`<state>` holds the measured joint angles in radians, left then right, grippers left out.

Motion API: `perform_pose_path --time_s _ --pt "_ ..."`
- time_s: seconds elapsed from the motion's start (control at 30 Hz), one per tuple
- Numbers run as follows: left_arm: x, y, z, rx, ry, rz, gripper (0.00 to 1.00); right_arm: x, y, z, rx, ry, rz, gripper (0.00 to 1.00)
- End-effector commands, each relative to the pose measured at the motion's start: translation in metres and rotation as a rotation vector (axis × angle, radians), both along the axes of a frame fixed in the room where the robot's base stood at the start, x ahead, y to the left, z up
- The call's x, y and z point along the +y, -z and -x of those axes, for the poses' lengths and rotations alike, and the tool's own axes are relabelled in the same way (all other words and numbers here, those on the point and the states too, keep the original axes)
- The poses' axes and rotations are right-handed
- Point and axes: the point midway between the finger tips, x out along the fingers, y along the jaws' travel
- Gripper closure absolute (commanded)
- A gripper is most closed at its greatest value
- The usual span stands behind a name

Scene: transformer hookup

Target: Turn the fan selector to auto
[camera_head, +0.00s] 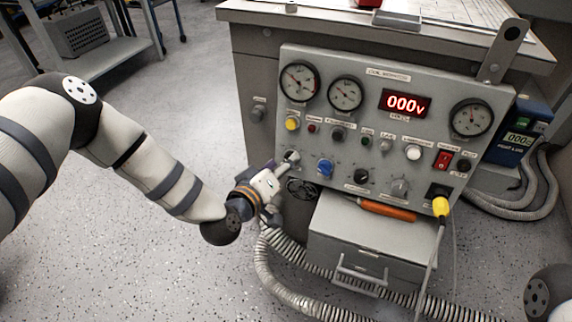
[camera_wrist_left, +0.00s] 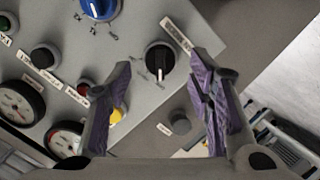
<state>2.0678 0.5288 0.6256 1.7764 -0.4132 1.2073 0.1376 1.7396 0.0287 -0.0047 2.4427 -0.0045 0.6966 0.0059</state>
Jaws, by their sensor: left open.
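A black rotary knob with a white pointer line (camera_wrist_left: 160,60) sits on the grey control panel (camera_head: 340,110). In the left wrist view it lies ahead of and between my finger tips, its pointer toward the bottom of the picture. Its label is too small to read, so I cannot confirm it is the fan selector. My left gripper (camera_head: 280,172) is open at the panel's lower left corner, and it shows in the left wrist view (camera_wrist_left: 165,85) with nothing between its fingers. In the head view the gripper partly hides this knob. Contact cannot be told. My right gripper is out of view.
A blue knob (camera_head: 325,167) is right of the gripper, and a yellow button (camera_head: 292,124) is above it. The voltage display (camera_head: 405,104) reads 000. An orange-handled tool (camera_head: 386,210) lies on a drawer box (camera_head: 350,245) below. Ribbed hoses (camera_head: 290,290) cross the floor.

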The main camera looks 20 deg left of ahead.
Motion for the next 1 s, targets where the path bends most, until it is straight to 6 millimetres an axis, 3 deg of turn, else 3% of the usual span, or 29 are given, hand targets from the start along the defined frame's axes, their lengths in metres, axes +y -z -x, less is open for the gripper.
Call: perform_pose_path --time_s 0.17,0.4,0.43,0.63,1.0 --pt "-0.003 0.006 -0.017 0.001 0.002 -0.001 0.53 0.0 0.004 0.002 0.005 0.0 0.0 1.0" --pt "-0.003 0.006 -0.019 0.001 0.002 -0.001 0.53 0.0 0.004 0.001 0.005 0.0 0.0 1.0" --pt "-0.003 0.006 -0.019 0.001 0.002 -0.001 0.55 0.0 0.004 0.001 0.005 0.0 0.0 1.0" --pt "-0.003 0.006 -0.019 0.002 0.002 -0.001 1.0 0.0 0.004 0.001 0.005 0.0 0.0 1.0" --pt "-0.005 0.004 -0.018 0.0 0.013 -0.055 1.0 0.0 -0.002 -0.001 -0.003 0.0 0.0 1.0"
